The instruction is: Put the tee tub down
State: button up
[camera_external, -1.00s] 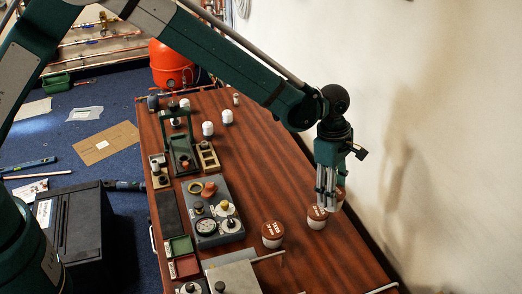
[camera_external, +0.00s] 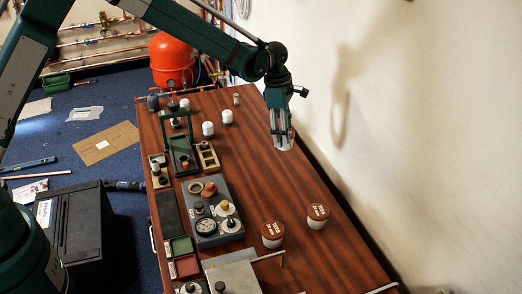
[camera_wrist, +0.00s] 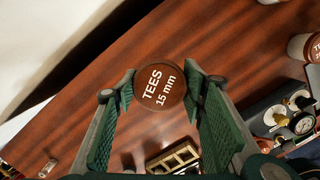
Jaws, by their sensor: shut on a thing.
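My gripper (camera_external: 282,138) is shut on a tee tub. In the wrist view the tub (camera_wrist: 160,88) sits between the two green-padded fingers, its brown lid marked "TEES 15 mm" facing the camera. In the external view only a little of its pale side shows at the fingertips, over the right part of the bench, near the wall side. I cannot tell whether its base touches the wood. Two similar brown-lidded tubs stand upright on the bench nearer the front, one (camera_external: 272,235) left of the other (camera_external: 318,216).
The wooden bench (camera_external: 250,165) is clear around the held tub. To its left are wooden holders (camera_external: 207,157), white-capped containers (camera_external: 208,129) and a grey gauge box (camera_external: 214,212). The wall borders the bench on the right.

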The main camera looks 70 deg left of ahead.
jog(key=s+a+n+b, duration=0.1)
jog(key=s+a, duration=0.3)
jog(key=a, duration=0.6)
jog(key=s+a+n, duration=0.2)
jog(key=s+a, duration=0.2)
jog(key=a, duration=0.7)
jog(key=shift+b, duration=0.4)
jog(key=shift+f+b, duration=0.6)
jog(key=shift+f, duration=2.5)
jog(key=shift+f+b, duration=0.35)
jog(key=shift+f, duration=1.5)
jog(key=shift+f, duration=0.1)
jog(key=o, duration=1.2)
jog(key=shift+c, duration=0.2)
